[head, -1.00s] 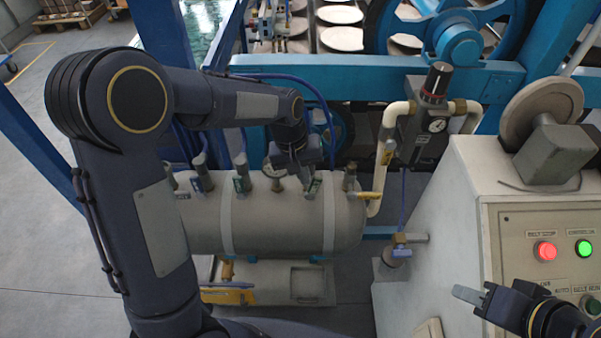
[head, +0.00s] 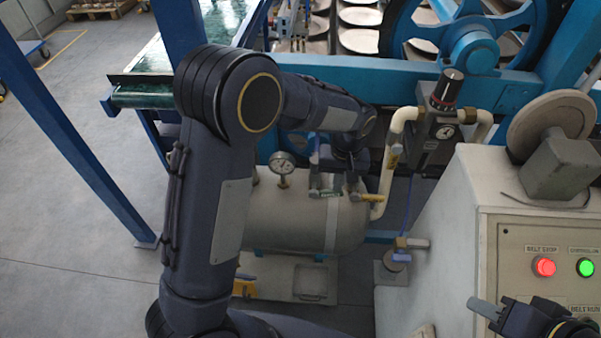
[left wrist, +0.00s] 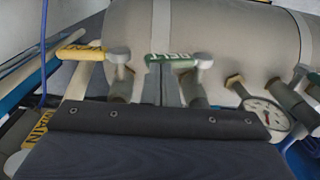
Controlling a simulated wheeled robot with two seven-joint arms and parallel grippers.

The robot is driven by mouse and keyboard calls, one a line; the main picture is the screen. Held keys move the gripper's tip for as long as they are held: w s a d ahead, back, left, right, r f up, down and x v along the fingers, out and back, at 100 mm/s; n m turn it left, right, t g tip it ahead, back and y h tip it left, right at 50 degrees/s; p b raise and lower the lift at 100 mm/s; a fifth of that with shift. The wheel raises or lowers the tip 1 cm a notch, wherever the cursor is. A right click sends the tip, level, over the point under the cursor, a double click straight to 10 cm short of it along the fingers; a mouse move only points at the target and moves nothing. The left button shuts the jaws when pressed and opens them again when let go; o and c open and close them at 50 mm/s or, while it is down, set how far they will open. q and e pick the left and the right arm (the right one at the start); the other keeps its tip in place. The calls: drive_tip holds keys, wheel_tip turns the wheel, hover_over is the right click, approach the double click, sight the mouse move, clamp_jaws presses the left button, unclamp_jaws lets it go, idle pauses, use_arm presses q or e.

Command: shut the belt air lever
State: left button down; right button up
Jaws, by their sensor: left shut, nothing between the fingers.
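The belt air lever is the green lever marked BELT (left wrist: 170,57), on top of the grey tank; it also shows in the head view (head: 325,192). Its handle lies roughly along the tank's length, towards the yellow lever (left wrist: 80,51). My left gripper (left wrist: 172,88) is shut and empty, beside the green handle; whether it touches it I cannot tell. In the head view its fingers (head: 350,180) are mostly hidden by the wrist. My right gripper (head: 484,309) is low at the right, away from the tank; its jaw gap is not clear.
The grey tank (head: 265,215) also carries a pressure gauge (head: 282,164). White pipes and a regulator (head: 440,115) stand to its right. The control box (head: 450,190) with lit red and green buttons is at the right. Open floor (head: 90,275) lies at the left.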

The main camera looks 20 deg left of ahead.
use_arm(q)
drive_tip(key=shift+d+f+y, duration=0.25)
drive_tip(key=shift+f+y, duration=0.05)
drive_tip(key=shift+y, duration=0.2)
drive_tip(key=shift+w+d+f+g+y, duration=0.2)
drive_tip(key=shift+d+f+g+y, duration=0.35)
drive_tip(key=shift+y, duration=0.35)
drive_tip(key=shift+s+f+b, duration=0.2)
drive_tip(key=shift+f+b, duration=0.15)
drive_tip(key=shift+f, duration=0.15)
drive_tip(key=shift+s+f, duration=0.1)
drive_tip(key=shift+f, duration=0.05)
drive_tip(key=shift+t, duration=0.25)
drive_tip(key=b+v, duration=0.1)
drive_tip(key=v, duration=0.6)
drive_tip(key=shift+w+r, duration=0.2)
drive_tip(key=shift+r, duration=0.1)
drive_tip(key=shift+w+r, duration=0.1)
drive_tip(key=shift+r, duration=0.55)
